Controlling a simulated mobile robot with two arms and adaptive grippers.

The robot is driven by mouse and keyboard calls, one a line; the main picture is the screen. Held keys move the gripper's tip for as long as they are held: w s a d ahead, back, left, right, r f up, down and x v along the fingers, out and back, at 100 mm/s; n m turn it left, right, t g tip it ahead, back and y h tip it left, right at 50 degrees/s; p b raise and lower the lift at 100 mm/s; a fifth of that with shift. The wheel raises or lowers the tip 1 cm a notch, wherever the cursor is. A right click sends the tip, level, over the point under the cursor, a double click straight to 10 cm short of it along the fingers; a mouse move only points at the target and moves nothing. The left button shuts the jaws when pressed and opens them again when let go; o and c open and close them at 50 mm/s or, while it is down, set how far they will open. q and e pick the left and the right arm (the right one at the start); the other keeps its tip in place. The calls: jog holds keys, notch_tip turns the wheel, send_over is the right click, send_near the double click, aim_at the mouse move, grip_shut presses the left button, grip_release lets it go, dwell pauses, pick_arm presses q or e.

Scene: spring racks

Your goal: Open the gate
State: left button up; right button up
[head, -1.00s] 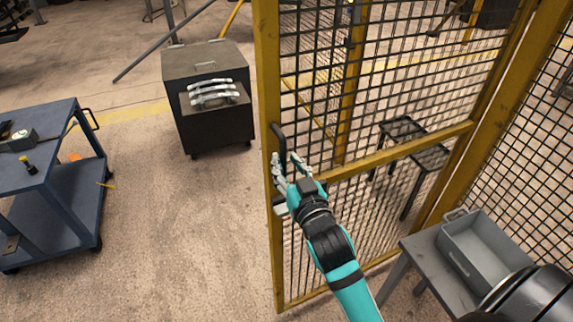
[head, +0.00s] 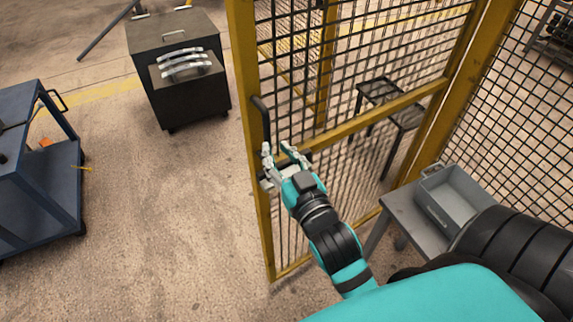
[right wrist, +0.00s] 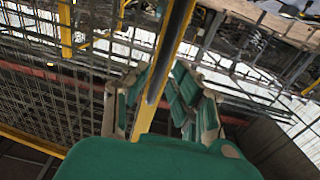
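The gate (head: 352,124) is a yellow frame with black mesh, in the middle of the head view. A black upright handle (head: 262,120) is on its left post. My right gripper (head: 279,148) is at the handle's lower end, with its fingers apart. In the right wrist view, the dark handle bar (right wrist: 160,75) and the yellow post (right wrist: 178,25) run between the spread fingers (right wrist: 158,85). I cannot tell whether a finger touches the handle. My left gripper is not in view.
A blue cart (head: 45,190) stands at the left. A dark cabinet (head: 175,30) with silver handles stands behind it. A grey bin (head: 455,200) sits on a small grey table (head: 405,215) at the right. The floor left of the gate is clear.

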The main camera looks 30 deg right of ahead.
jog(key=shift+s+a, duration=0.15)
jog(key=shift+s, duration=0.85)
jog(key=shift+s+a, duration=0.15)
jog(key=shift+s, duration=0.85)
